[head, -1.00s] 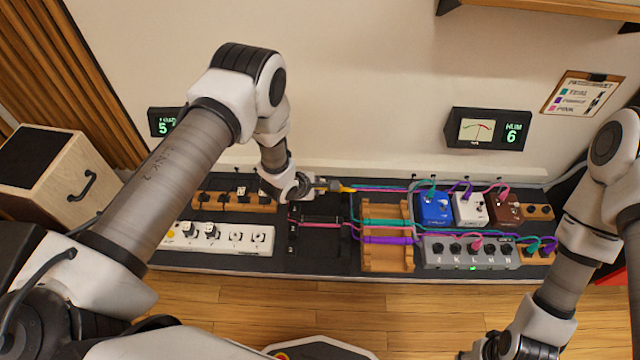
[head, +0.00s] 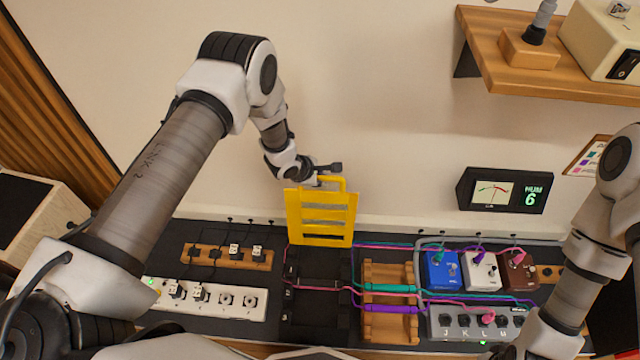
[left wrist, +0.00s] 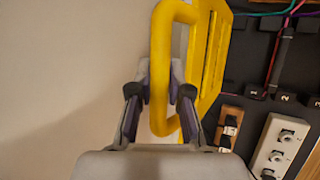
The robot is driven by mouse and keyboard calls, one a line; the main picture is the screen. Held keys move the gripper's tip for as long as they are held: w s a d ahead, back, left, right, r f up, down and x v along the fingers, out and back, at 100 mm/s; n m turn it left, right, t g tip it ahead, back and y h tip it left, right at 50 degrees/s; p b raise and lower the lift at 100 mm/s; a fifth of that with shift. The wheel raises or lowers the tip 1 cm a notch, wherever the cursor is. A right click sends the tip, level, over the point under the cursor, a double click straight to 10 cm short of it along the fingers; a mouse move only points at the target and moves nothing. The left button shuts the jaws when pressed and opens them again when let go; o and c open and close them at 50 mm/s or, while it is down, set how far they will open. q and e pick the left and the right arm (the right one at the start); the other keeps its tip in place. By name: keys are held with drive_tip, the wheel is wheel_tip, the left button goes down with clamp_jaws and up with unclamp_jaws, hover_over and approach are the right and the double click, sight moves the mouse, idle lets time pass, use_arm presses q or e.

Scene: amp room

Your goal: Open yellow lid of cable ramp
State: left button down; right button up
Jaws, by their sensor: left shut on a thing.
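The yellow lid (head: 320,226) of the cable ramp stands raised, close to upright, at the back edge of the black ramp base (head: 318,312). My left gripper (head: 326,174) is at the lid's top and shut on its yellow loop handle. The left wrist view shows the handle (left wrist: 161,60) between the two fingers of the left gripper (left wrist: 160,95), with the slotted lid (left wrist: 211,50) beyond it. The base lies uncovered, with pink and purple cables at its right side. My right gripper is out of view; only its arm shows at the right.
A wooden cable rack (head: 390,331) stands right of the base, with blue (head: 440,270), white and brown pedals beyond it. A white power strip (head: 205,298) lies to the left. The wall is close behind the lid. A wooden shelf (head: 555,75) juts out at upper right.

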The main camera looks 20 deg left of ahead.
use_arm(q)
drive_tip(key=shift+w, duration=0.5)
drive_tip(key=c, duration=1.1)
unclamp_jaws()
drive_tip(key=v, duration=1.2)
drive_tip(key=shift+s+f, duration=0.1)
drive_tip(key=shift+s, duration=0.05)
